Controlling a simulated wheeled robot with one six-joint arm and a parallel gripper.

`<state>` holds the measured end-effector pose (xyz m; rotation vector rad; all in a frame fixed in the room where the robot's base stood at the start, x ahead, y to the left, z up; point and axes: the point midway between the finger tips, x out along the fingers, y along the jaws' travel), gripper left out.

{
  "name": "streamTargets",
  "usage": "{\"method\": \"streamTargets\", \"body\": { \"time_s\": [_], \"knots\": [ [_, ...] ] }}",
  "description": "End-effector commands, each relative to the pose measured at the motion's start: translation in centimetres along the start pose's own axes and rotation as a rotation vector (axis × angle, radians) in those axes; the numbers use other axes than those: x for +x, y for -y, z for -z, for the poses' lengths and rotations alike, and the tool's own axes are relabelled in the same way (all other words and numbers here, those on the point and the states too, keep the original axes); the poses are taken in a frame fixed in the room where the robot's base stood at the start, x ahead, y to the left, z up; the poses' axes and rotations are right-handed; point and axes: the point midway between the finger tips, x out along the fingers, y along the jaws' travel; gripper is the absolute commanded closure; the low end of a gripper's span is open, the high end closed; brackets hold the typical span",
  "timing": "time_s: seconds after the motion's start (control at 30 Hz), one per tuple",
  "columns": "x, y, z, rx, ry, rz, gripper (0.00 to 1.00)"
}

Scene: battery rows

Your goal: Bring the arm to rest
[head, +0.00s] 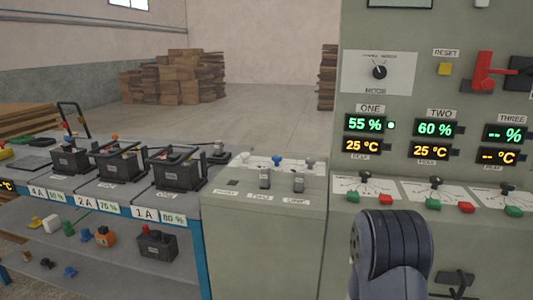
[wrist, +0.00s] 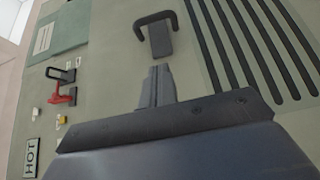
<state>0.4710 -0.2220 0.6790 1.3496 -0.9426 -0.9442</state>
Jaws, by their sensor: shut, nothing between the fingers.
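My gripper (wrist: 157,68) shows in the wrist view with its two fingers together and nothing between them. Its fingertips point at a grey-green panel (wrist: 110,75), just below a dark U-shaped handle (wrist: 157,33) with a flat tab. I cannot tell how far the fingertips are from the panel. In the head view a rounded dark link of my arm (head: 392,248) stands at the lower right, in front of the control cabinet (head: 345,240). The gripper itself is hidden in that view.
The cabinet carries a red lever (head: 484,78), a mode knob (head: 379,72) and displays reading 55 % (head: 365,125) and 60 % (head: 436,129). Batteries (head: 120,162) stand on a bench at left. Slotted vents (wrist: 255,50) and a HOT sign (wrist: 31,157) show in the wrist view. Open floor lies behind.

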Motion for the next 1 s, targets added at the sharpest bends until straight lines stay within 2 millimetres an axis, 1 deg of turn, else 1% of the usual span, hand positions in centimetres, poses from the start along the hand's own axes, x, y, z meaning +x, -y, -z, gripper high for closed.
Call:
{"method": "streamTargets", "body": {
  "time_s": [0.03,0.3,0.43,0.53,0.7,1.0],
  "knots": [
    [1.0,0.1,-0.2,0.002,0.006,0.0,1.0],
    [6.3,0.1,-0.2,0.003,0.005,0.0,1.0],
    [8.2,-0.1,-0.9,0.0,0.005,0.0,1.0],
    [8.6,-0.2,-1.9,-0.001,0.003,0.001,1.0],
    [9.1,-0.1,-2.9,0.002,0.002,0.0,1.0],
    [9.2,0.0,-3.1,0.003,0.002,0.0,1.0]
  ]
}}
